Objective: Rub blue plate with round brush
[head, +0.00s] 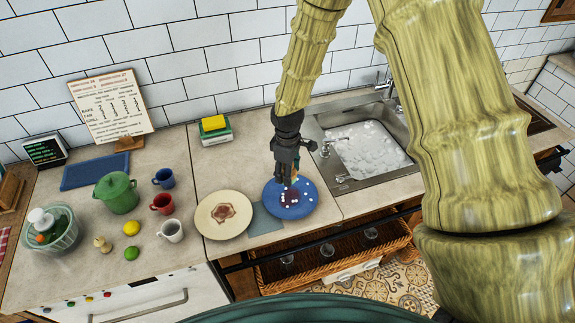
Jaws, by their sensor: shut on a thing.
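The blue plate (290,211) lies on the counter just left of the sink. It carries a reddish-brown stain and several white specks, perhaps foam. My gripper (285,177) points down directly over the plate's upper part. It is shut on a slim object, taken as the round brush (296,170), which is mostly hidden by the fingers. Its lower end is at or just above the stain; I cannot tell whether it touches the plate.
A cream plate (205,222) with a brown stain sits left of the blue plate, with a grey-blue cloth (262,222) between them. The sink (335,170) holds foam. A sponge (213,124) stands behind. Mugs, a green pot (117,194) and fruit occupy the left.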

